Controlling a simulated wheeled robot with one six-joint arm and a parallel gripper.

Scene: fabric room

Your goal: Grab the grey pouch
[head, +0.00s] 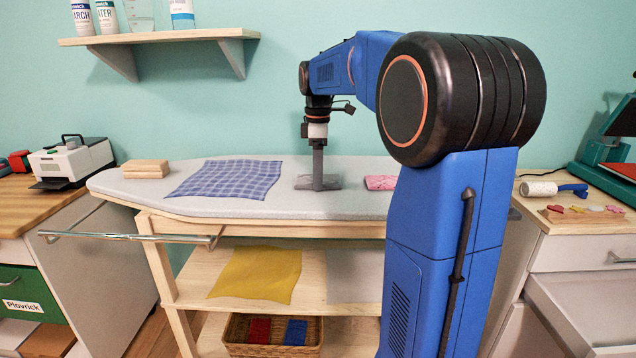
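A grey pouch (303,183) lies flat on the pale grey padded board in the middle of the head view. My gripper (318,186) points straight down right at it, and its dark fingers cover the middle of the pouch. The fingers show edge-on as one narrow strip, so I cannot tell whether they are open or closed on the pouch. The pouch appears to rest on the board.
A pink patterned piece (379,183) lies right of the pouch, partly behind my arm. A blue checked cloth (226,179) and wooden blocks (145,169) lie to the left on the board (290,207). A shelf (160,38) hangs above left.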

